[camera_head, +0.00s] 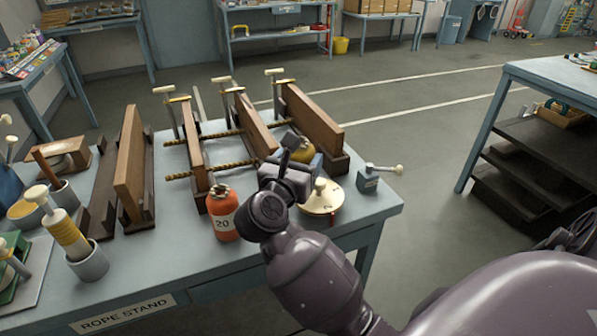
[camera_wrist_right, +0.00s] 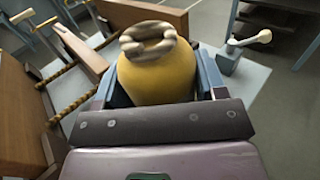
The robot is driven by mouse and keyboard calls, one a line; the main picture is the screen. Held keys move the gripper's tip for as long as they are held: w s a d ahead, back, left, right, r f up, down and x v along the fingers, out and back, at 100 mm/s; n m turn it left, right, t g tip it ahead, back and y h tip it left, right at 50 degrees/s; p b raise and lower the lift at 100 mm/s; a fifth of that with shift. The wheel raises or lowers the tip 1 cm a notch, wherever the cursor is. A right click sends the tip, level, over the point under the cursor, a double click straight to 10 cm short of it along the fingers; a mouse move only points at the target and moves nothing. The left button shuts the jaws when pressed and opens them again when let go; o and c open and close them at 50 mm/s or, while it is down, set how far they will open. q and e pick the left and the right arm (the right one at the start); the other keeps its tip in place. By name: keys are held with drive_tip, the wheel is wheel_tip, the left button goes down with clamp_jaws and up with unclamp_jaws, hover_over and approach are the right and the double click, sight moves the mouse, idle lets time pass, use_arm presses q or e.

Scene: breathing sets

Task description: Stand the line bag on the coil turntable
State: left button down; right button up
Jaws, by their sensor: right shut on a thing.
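My right gripper (camera_head: 293,158) is shut on a yellow line bag (camera_head: 303,151) near the table's right end. In the right wrist view the bag (camera_wrist_right: 155,75) sits between the blue-grey fingers (camera_wrist_right: 160,92), its pale rope ring on top. Its base is hidden, so I cannot tell whether it touches anything. The coil turntable (camera_head: 318,206) appears to be the round cream disc with a pale knob, just right of and nearer than the gripper. An orange bag marked 20 (camera_head: 222,215) stands upright to the gripper's left. My left gripper is not in view.
Wooden boards (camera_head: 309,122) in clamp frames with twisted rods stand behind and left of the gripper. A small blue-grey block with a lever (camera_head: 368,181) stands right of the disc. Grey cups (camera_head: 88,262) with handled tools fill the table's left side.

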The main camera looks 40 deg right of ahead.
drive_tip(key=shift+f, duration=1.35)
drive_tip(key=shift+f, duration=0.25)
drive_tip(key=o, duration=1.3)
drive_tip(key=shift+c, duration=0.2)
drive_tip(key=shift+r, duration=0.1)
drive_tip(key=shift+r, duration=0.25)
drive_tip(key=b+v, duration=0.1)
drive_tip(key=v, duration=1.1)
drive_tip(key=shift+f, duration=0.15)
